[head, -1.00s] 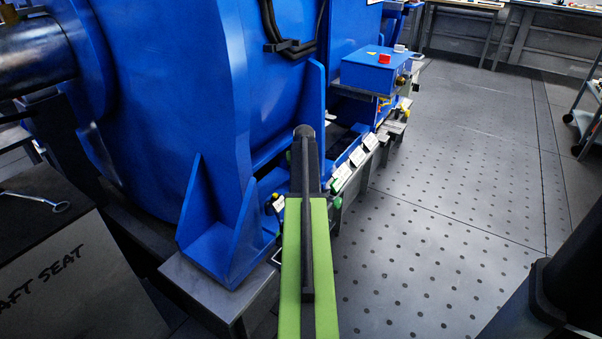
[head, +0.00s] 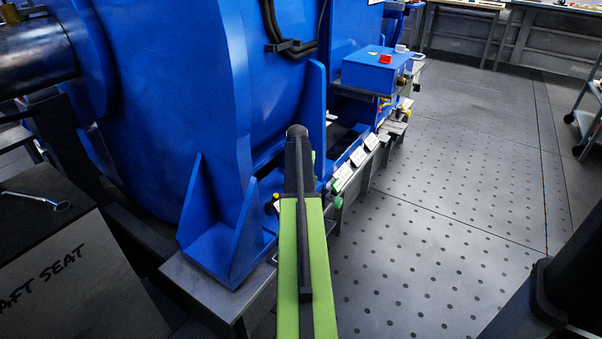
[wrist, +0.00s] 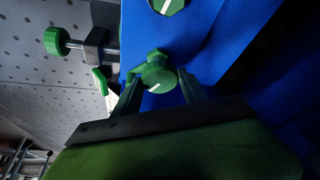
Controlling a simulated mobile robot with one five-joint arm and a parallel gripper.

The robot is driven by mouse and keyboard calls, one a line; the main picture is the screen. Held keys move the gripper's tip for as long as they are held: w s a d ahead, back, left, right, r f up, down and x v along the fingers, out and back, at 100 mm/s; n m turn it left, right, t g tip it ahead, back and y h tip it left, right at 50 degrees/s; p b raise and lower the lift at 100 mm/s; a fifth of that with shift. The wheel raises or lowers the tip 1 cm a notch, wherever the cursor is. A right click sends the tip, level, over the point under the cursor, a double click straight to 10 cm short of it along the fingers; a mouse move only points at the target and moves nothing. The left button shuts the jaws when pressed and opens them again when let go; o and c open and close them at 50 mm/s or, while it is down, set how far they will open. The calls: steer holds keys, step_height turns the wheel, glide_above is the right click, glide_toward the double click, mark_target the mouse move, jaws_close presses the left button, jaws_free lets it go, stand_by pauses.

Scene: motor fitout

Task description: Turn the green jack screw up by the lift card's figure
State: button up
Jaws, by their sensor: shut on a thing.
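The green jack screw (wrist: 157,74) has a hex-like head and a round front face with a white line mark. It sits in the middle of the wrist view, against the blue motor foot. My gripper (wrist: 160,88) has one finger on each side of it and is shut on it. In the head view my green and black arm hides the gripper and this screw. Several white cards (head: 343,172) stand along the rail right of my arm; their writing is too small to read.
Another green screw with a white mark (wrist: 170,5) is at the top of the wrist view. A green knob (wrist: 56,41) on a dark block is at the left. The blue motor (head: 190,80) fills the left; open dotted floor (head: 440,230) lies right.

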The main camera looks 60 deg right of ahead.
steer(key=o, duration=1.4)
steer(key=p+v, duration=1.6)
steer(key=v, duration=0.1)
steer(key=shift+r, duration=0.15)
